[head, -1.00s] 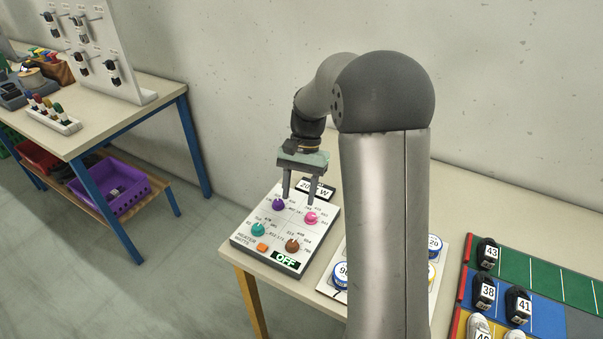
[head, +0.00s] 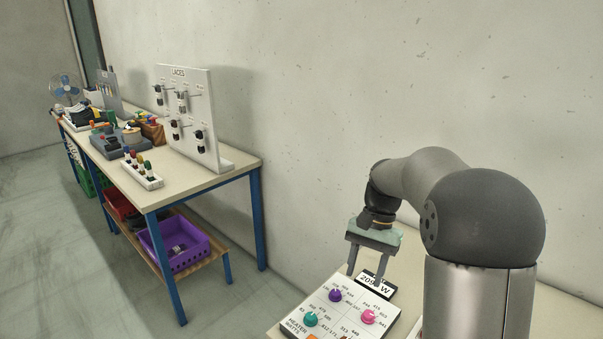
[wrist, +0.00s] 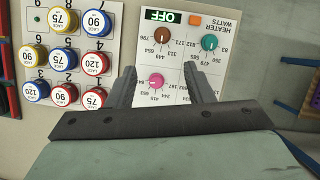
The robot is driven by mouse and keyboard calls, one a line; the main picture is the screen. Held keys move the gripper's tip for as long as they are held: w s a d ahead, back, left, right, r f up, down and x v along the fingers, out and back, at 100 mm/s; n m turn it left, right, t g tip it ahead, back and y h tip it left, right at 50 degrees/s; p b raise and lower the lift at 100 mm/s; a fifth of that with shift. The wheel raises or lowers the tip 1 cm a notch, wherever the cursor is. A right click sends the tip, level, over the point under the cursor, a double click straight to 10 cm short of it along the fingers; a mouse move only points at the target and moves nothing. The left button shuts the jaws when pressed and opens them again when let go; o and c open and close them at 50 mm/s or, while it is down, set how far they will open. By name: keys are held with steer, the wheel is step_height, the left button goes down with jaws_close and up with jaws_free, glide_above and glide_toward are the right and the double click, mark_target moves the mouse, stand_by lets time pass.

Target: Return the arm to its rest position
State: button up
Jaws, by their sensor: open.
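My gripper (head: 364,265) is open and empty. It hangs with its fingers pointing down above the back part of the heater panel (head: 341,313), near the display that reads 209 W (head: 374,284). The purple knob (head: 335,295), pink knob (head: 368,317) and teal knob (head: 310,319) show in the head view. In the wrist view both fingers reach over the panel, apart from each other, near the pink knob (wrist: 155,81). The purple knob is hidden in the wrist view.
A board of lace discs (wrist: 30,57) lies beside the panel. At left, a blue-legged table (head: 220,178) carries a LACES board (head: 190,85) and a rack of colored pegs (head: 142,174). A purple crate (head: 178,245) sits on its lower shelf. A wall stands close behind my arm.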

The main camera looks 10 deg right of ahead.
steer(key=s+a+f+n+t+h, duration=0.1)
steer(key=s+a+n+t, duration=0.1)
steer(key=s, duration=0.9)
steer(key=s+a+f+n+t+h, duration=0.1)
steer(key=s+n, duration=0.4)
steer(key=s, duration=0.7)
steer(key=shift+a+f+t+h, duration=0.3)
steer(key=shift+a+f+t, duration=0.25)
steer(key=shift+a, duration=0.35)
